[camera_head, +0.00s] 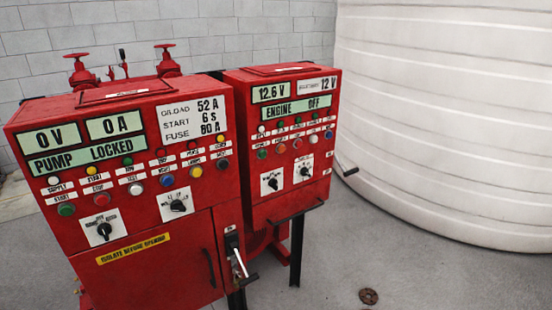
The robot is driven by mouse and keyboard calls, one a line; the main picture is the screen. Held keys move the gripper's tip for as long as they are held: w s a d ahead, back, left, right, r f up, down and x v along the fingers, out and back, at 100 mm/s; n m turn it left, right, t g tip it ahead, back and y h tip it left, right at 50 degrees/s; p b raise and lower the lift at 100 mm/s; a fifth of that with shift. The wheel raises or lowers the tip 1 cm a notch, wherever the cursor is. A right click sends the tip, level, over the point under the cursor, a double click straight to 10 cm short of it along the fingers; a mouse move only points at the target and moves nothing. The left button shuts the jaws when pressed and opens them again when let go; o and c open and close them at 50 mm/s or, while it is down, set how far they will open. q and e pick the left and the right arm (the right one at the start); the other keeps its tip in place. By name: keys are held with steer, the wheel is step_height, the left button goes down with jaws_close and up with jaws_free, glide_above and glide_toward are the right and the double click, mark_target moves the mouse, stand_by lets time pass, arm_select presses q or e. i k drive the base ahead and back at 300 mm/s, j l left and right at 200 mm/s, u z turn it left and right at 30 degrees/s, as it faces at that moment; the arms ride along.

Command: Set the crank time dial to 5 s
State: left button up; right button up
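Two red control cabinets stand side by side. The right cabinet (262,190) reads "12.6 V", "12 V" and "ENGINE OFF". It carries two black dials on white plates, a left dial (272,183) and a right dial (304,171). The left cabinet (130,195) reads "0 V", "0 A" and "PUMP LOCKED", and has two more black dials, a lower left dial (104,230) and an upper right dial (178,205). The dial lettering is too small to read, so I cannot tell which is the crank time dial. Neither gripper is in view.
A pale lever (239,262) and a dark door handle (210,268) stick out of the left cabinet's front. A bar handle (295,213) runs below the right cabinet. A large white tank (450,110) stands at right. The grey floor (420,275) in front right is mostly clear.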

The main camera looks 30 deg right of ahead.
mark_target(305, 171)
steer(key=z, duration=1.25)
